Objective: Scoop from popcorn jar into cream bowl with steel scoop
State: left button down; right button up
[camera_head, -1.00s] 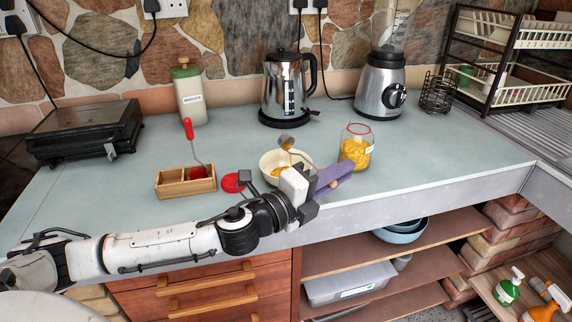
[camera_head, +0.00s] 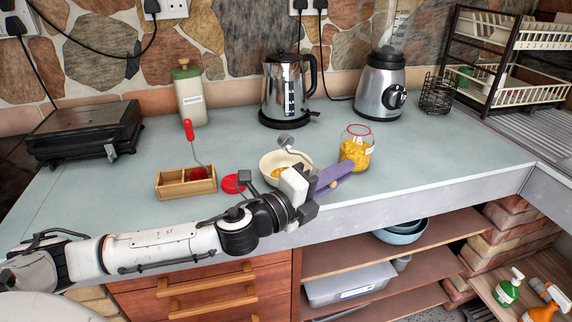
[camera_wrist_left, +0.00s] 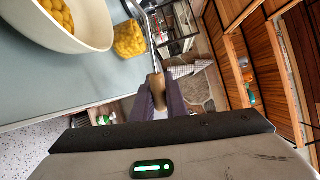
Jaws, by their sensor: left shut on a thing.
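The popcorn jar (camera_head: 356,150), clear with a red rim and yellow contents, stands on the counter right of the cream bowl (camera_head: 271,164). Yellow popcorn lies in the bowl, which also shows in the left wrist view (camera_wrist_left: 98,22). My left gripper (camera_head: 332,180) is shut on the handle of the steel scoop (camera_head: 287,141). The wooden handle (camera_wrist_left: 157,90) sits between the purple fingers in the left wrist view. The scoop's head is above the bowl, and whether anything is in it cannot be told. My arm hides the bowl's front. My right gripper is not in view.
A red lid (camera_head: 232,184) lies left of the bowl, beside a wooden box (camera_head: 172,187) holding a red-handled tool. A kettle (camera_head: 284,88) and a blender (camera_head: 381,85) stand behind. The counter right of the jar is clear.

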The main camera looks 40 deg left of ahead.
pick_arm(q)
jog(key=w+a+r+n+p, duration=0.1)
jog(key=a+r+n+p, duration=0.3)
jog(key=r+n+p, duration=0.55)
jog(key=w+a+r+n+b, duration=0.2)
jog(key=w+a+r+n, duration=0.1)
jog(key=a+n, duration=0.7)
jog(key=shift+w+a+n, duration=0.2)
jog(key=shift+a+n, duration=0.15)
